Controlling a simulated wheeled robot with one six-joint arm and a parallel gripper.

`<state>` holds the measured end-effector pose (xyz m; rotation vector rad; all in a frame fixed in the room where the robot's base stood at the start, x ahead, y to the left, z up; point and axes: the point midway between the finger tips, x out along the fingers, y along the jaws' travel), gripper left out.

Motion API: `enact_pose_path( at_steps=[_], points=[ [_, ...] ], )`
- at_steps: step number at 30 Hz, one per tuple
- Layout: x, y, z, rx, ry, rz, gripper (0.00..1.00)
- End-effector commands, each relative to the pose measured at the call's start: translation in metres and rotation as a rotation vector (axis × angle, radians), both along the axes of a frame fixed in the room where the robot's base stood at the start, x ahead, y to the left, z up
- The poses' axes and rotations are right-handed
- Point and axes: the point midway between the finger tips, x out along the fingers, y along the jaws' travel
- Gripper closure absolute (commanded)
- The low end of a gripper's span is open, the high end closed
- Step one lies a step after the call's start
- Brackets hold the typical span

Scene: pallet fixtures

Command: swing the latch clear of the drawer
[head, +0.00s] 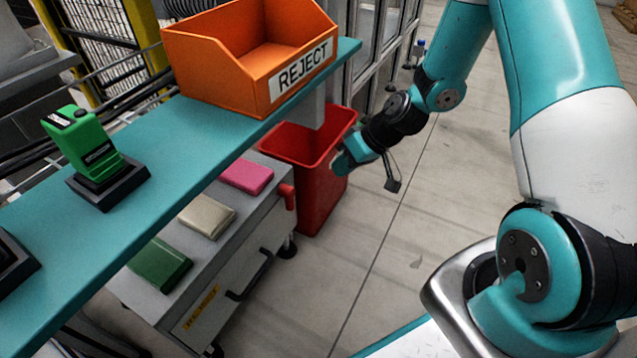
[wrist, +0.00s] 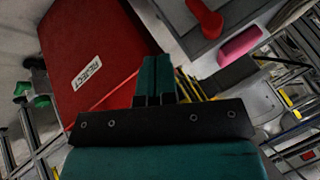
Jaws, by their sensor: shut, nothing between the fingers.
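The grey cabinet (head: 262,183) stands under the teal shelf, and its drawer front (head: 215,305) has a dark bar handle (head: 250,277) and a yellow label. The drawer looks closed. A red latch (head: 288,196) sits at the cabinet's right front corner, by the drawer's far end. The red latch also shows at the top of the wrist view (wrist: 207,20), with a rounded end. My gripper (head: 342,163) is in front of the red bin, to the right of the latch and apart from it. In the wrist view its teal fingers (wrist: 157,75) are together and empty.
The red bin (head: 330,185) stands close beside the cabinet and near my gripper. Pink (head: 246,177), beige (head: 207,214) and green (head: 160,264) blocks lie on the cabinet. The teal shelf (head: 200,140) overhangs it, with an orange REJECT box (head: 220,75) on top. Floor in front is clear.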

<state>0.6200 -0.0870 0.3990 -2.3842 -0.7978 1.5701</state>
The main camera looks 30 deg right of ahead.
Motion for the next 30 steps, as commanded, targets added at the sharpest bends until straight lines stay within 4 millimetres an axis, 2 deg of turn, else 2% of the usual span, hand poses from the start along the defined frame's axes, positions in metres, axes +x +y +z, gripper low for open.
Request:
enact_pose_path(
  at_steps=[14, 21, 30],
  points=[
    [0.027, 0.050, -0.082, -0.001, 0.002, 0.004, 1.00],
    [0.022, 0.081, -0.078, -0.001, 0.000, 0.004, 1.00],
    [0.021, 0.089, -0.075, -0.001, 0.001, -0.001, 1.00]
  ],
)
